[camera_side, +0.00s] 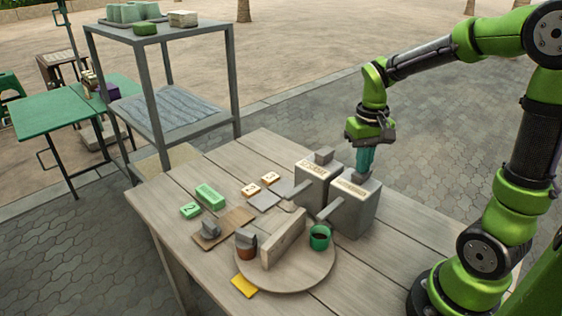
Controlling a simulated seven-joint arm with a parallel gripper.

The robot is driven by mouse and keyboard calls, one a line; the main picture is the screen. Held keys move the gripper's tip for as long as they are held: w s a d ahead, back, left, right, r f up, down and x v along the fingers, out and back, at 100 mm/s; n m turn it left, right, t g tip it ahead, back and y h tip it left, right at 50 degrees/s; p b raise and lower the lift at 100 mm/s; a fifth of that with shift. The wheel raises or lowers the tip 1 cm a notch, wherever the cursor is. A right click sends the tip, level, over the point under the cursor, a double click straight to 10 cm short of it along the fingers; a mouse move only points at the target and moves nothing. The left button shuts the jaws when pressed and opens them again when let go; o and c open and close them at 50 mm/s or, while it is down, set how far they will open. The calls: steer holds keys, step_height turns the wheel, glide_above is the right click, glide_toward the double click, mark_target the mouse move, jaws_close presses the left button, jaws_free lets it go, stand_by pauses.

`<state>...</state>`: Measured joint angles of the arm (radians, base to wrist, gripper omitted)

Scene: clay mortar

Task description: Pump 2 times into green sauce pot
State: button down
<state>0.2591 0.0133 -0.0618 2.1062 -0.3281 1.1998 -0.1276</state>
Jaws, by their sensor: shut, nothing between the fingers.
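The green sauce pot (320,238) stands upright on the right side of a round wooden board (318,272), with dark contents showing inside. Two grey box-shaped pump dispensers stand behind it, a left one (318,192) and a right one (356,213). Each has a label on top, a grey push block and a spout toward the lower left. The right dispenser's spout points toward the green pot. My gripper (364,171) is shut and empty, pointing down at the right dispenser's push block (356,177). I cannot tell whether the fingertips touch it.
A brown pot (245,246) and an upright wooden block (284,238) share the round board. A yellow piece (245,286), green blocks (210,196) and small numbered tiles (251,189) lie to the left. A grey shelf (165,35) stands behind. The table's right rear is clear.

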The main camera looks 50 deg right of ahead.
steer(key=shift+f, duration=0.35)
steer(key=shift+r, duration=0.1)
stand_by(0.4)
steer(key=shift+r, duration=1.5)
steer(key=shift+r, duration=2.5)
